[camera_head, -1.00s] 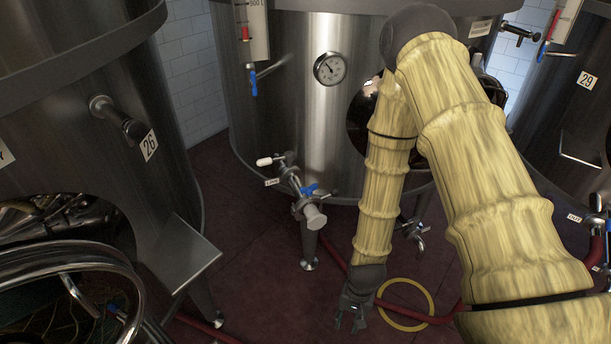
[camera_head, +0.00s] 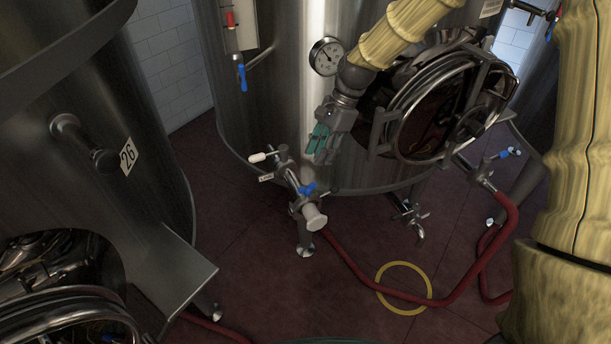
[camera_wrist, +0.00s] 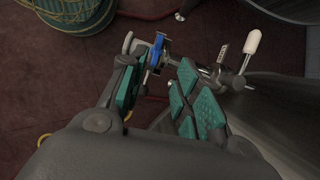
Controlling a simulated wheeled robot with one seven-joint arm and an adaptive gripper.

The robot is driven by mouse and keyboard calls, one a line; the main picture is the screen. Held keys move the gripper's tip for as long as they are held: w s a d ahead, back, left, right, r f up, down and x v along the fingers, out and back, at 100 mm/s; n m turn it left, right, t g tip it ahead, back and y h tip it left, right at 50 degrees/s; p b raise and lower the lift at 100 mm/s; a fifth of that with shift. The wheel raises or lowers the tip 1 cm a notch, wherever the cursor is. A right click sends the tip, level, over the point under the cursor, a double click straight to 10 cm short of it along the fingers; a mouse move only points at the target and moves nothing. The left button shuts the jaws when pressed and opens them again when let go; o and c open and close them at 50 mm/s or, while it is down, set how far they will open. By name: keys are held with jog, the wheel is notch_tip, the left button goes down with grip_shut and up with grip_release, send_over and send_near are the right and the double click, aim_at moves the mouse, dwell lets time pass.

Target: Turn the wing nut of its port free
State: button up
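The blue wing nut (camera_head: 307,188) sits on the metal port (camera_head: 313,216) that sticks out low from the middle tank. It also shows in the wrist view (camera_wrist: 156,50), past the left fingertip. My gripper (camera_head: 319,152) hangs above the port, in front of the tank wall, with teal finger pads. In the wrist view my gripper (camera_wrist: 164,68) is open with nothing between its fingers. The wing nut is beyond the fingertips and looks apart from them. The left finger hides part of the port.
A white-handled valve (camera_head: 258,157) is beside the port; it shows in the wrist view (camera_wrist: 252,42). An open round hatch (camera_head: 432,105) is right of my gripper. A red hose (camera_head: 365,285) and yellow ring (camera_head: 404,266) lie on the floor. Tank 26 (camera_head: 140,190) stands left.

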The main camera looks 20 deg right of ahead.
aim_at(308, 185)
jog(key=shift+p+x, duration=0.7)
jog(key=shift+x, duration=4.5)
jog(key=shift+s+d, duration=0.15)
grip_shut()
